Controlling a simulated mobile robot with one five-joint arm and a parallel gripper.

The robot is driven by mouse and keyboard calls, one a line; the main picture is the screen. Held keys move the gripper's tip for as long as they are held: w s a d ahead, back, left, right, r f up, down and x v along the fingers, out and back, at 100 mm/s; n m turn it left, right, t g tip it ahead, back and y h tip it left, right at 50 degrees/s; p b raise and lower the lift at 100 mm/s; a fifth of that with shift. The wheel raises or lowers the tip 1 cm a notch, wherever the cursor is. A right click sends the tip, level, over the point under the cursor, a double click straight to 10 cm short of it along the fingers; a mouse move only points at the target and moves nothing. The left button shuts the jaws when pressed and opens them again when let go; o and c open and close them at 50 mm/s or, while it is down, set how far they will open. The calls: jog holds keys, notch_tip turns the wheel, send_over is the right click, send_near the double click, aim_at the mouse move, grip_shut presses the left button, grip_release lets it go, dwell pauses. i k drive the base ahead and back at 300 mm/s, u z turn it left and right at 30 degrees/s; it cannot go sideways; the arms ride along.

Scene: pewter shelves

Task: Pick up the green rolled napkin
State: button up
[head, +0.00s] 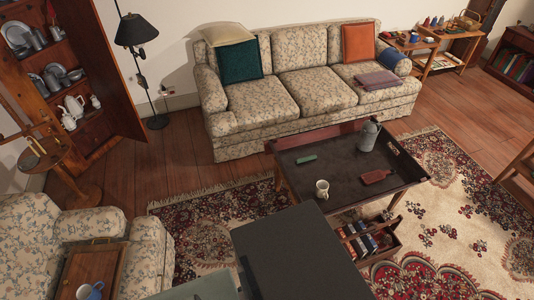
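The green rolled napkin (306,159) is a small green cylinder lying on the dark top of the coffee table (338,166), toward its left side. It lies in the open, with nothing touching it that I can see. My gripper is not in view, so I cannot see whether it is open or shut.
On the same table stand a cream mug (322,189), a grey pitcher (369,134) and a red-brown paddle-shaped object (375,176). The floral sofa (300,84) is behind the table. A crate of books (375,243) sits at its front. A floral armchair (50,232) is at left.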

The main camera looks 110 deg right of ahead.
aim_at(312, 158)
jog(key=z, duration=4.5)
jog(key=k, duration=0.55)
jog(key=u, duration=0.05)
jog(key=i, duration=0.55)
jog(key=u, duration=0.05)
